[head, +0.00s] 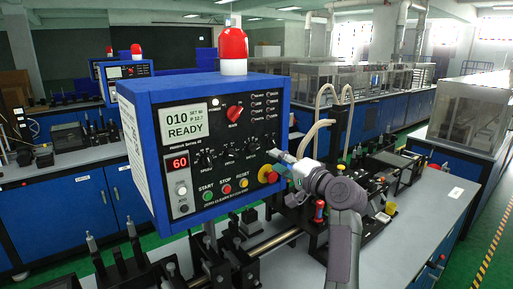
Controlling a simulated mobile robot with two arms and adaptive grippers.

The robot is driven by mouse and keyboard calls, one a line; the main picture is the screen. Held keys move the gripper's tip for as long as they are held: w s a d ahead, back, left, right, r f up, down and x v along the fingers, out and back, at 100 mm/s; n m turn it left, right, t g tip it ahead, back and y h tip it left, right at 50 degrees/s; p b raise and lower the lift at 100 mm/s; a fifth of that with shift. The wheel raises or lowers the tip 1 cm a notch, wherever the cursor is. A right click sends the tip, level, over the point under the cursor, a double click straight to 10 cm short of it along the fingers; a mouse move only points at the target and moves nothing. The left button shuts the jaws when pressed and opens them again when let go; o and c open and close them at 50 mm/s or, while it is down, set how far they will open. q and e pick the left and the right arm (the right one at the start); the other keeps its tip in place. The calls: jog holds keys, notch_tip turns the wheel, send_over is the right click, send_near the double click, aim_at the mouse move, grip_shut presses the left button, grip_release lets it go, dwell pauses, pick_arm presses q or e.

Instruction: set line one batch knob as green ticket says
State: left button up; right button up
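A row of black knobs crosses the middle of the face; the rightmost knob (269,141) is beside my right gripper (279,158). The gripper's fingertips reach the right edge of the face. Whether they touch or grip the knob cannot be told. I cannot make out a green ticket. My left gripper is not in view.
A red knob (235,113) sits above the black row. Green, red and yellow buttons (226,188) and a red-and-yellow stop button (268,174) lie below, the last close to my gripper. A red beacon (233,45) tops the box. Fixtures and rails crowd the bench (425,205).

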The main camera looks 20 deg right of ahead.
aim_at(255, 150)
jog(key=p+x, duration=0.3)
jog(key=x, duration=0.6)
jog(key=shift+w, duration=0.15)
jog(key=shift+w+a+f, duration=0.15)
jog(key=shift+w, duration=0.3)
grip_shut()
